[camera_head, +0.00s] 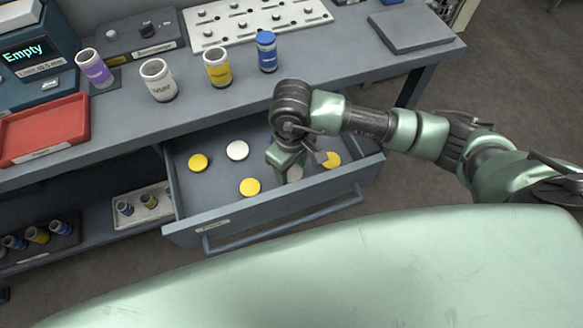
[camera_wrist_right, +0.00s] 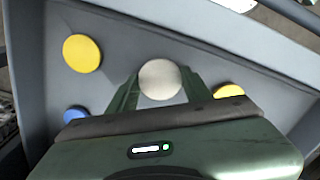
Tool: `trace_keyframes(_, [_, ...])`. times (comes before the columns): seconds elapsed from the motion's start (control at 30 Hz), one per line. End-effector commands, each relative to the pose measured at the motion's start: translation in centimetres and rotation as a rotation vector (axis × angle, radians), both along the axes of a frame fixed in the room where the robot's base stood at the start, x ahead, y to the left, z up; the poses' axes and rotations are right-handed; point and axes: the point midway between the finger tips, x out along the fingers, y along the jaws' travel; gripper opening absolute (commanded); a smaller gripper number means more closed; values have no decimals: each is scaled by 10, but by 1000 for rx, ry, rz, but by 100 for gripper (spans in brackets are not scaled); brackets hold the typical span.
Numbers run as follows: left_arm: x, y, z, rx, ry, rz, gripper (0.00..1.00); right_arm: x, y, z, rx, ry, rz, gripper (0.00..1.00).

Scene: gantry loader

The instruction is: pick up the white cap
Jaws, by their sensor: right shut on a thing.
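The open drawer (camera_head: 220,204) holds several round caps. My right gripper (camera_head: 293,171) reaches down into it and is shut on a white cap (camera_wrist_right: 160,80), which sits between the two fingertips in the right wrist view. In the head view this white cap (camera_head: 295,173) is partly hidden by the gripper. Whether it touches the drawer floor is hard to tell. Another white cap (camera_head: 237,150) lies in the drawer to the left of the gripper. My left gripper is not in view.
Yellow caps (camera_head: 250,187) lie around the gripper, and a blue cap (camera_wrist_right: 75,113) shows in the right wrist view. The bench above carries a red tray (camera_head: 43,130), several jars (camera_head: 158,80) and a pegged white board (camera_head: 255,20). The drawer handle (camera_head: 285,222) is at the front.

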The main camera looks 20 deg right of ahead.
Motion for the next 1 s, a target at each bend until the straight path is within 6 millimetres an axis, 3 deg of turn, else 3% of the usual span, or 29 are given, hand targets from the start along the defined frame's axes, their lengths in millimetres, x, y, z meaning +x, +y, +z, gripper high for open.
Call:
trace_keyframes(0.17, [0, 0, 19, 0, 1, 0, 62, 1, 0, 33, -1, -4, 1, 12])
trace_keyframes(0.6, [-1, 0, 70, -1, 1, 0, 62, 1, 0, 153, 0, -4, 1, 12])
trace_keyframes(0.8, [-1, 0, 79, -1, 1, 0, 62, 1, 0, 183, 0, -1, -1, 12])
trace_keyframes(1.0, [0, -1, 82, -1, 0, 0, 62, 0, 0, 192, 0, 0, 0, 12])
